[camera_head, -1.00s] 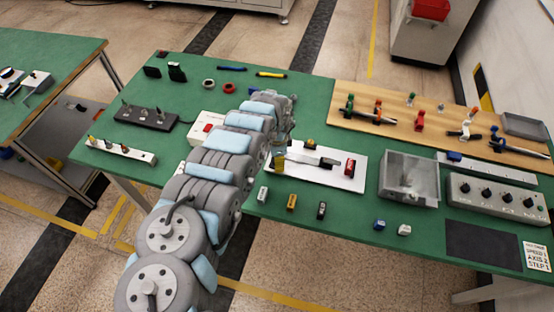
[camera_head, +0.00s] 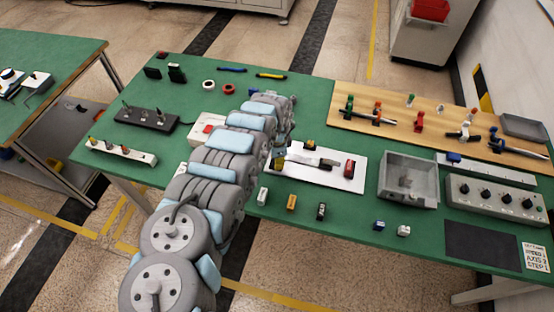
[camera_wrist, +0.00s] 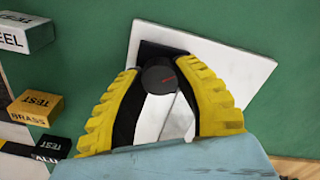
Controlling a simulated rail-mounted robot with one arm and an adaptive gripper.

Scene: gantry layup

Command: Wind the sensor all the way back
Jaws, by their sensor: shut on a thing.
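A white plate (camera_head: 325,180) lies on the green table and carries a small fixture: a grey slide (camera_head: 310,160) with a dark part at its right and a red block (camera_head: 349,168) at the plate's right end. My gripper (camera_head: 279,161) is at the left end of this fixture. A black block sits behind the knob on the white plate (camera_wrist: 225,65). The knob is hidden by my arm in the head view.
Labelled blocks stand in front of the plate: white (camera_head: 263,196), brass (camera_head: 291,202) and black (camera_head: 321,211). A grey open box (camera_head: 408,200) is to the right, with a control box with knobs (camera_head: 497,199) beyond it. A wooden board with tools (camera_head: 450,115) lies behind.

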